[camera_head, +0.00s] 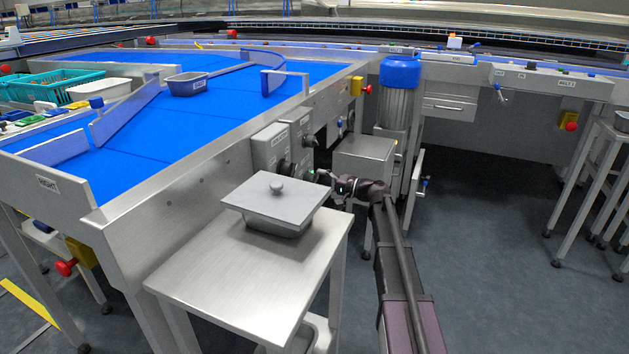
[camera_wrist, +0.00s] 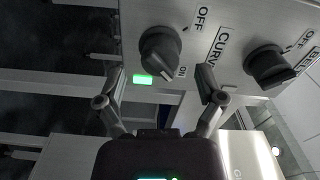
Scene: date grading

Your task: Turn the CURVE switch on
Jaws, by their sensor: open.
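The CURVE switch (camera_wrist: 160,55) is a dark round knob with a raised grip on a grey panel. The CURVE label (camera_wrist: 218,48) is right of it, with OFF at its upper right and ON at its lower right. The grip slants down towards the ON side. A green lamp (camera_wrist: 143,79) beside it is lit. My gripper (camera_wrist: 159,78) is open, its fingers spread to either side below the knob, with nothing between them.
A second dark knob (camera_wrist: 270,66) is close right of my right finger. In the head view a steel table (camera_head: 190,270) bears a lidded grey container (camera_head: 274,200) left of my arm. A steel box (camera_head: 364,155) is behind. Floor to the right is open.

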